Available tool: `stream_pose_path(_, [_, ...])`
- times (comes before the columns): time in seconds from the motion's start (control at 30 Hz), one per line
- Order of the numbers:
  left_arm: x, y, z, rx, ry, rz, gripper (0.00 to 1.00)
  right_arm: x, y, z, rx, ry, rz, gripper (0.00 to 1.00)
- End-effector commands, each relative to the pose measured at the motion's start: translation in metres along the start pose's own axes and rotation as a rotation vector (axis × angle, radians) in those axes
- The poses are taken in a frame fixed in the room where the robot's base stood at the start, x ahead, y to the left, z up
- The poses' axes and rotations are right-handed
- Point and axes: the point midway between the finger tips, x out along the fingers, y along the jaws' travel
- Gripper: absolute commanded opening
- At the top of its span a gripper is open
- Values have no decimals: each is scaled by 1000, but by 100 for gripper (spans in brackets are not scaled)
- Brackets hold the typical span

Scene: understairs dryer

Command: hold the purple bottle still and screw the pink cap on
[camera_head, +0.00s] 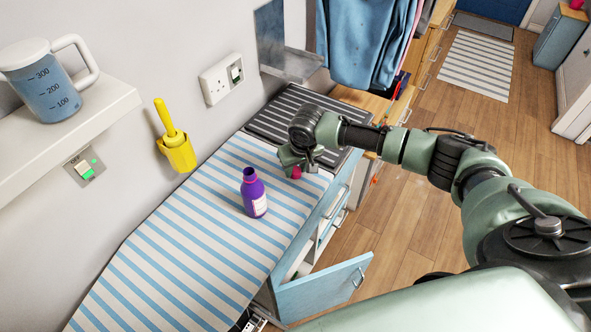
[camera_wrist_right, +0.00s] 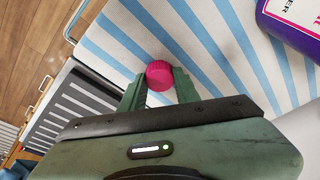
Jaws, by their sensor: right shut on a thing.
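The purple bottle (camera_head: 253,193) stands upright, open at the top, on the striped cover of the ironing surface (camera_head: 190,235). Part of the purple bottle (camera_wrist_right: 293,27) with its label shows at the top right of the right wrist view. My right gripper (camera_head: 297,168) is to the right of and behind the bottle, apart from it. It is shut on the pink cap (camera_head: 297,172), which shows between the fingertips in the right wrist view (camera_wrist_right: 159,74). Whether the cap touches the striped cover is hard to tell. My left gripper is not in view.
A dark ridged panel (camera_head: 303,117) lies at the far end of the striped surface. A yellow holder (camera_head: 177,152) and a socket (camera_head: 222,79) are on the wall. A shelf (camera_head: 85,115) carries a measuring jug (camera_head: 42,82). A blue door (camera_head: 323,290) stands open below the near edge.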

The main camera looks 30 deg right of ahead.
Motion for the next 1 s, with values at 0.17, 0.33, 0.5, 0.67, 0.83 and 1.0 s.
stream_pose_path(0.17, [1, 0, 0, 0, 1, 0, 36, -8, 0, -3, 1, 2, 0, 0])
stream_pose_path(0.33, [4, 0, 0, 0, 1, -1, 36, -30, 0, -9, 0, 4, -2, 0])
stream_pose_path(0.5, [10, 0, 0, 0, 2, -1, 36, -71, 0, -22, 0, 6, -2, 0])
stream_pose_path(0.67, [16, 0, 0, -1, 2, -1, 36, -118, 0, -34, 0, 7, -2, 0])
stream_pose_path(0.83, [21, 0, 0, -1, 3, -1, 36, -158, 0, -45, 0, 5, -1, 0])
stream_pose_path(1.0, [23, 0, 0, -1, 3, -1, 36, -182, 0, -52, 0, 2, -1, 0])
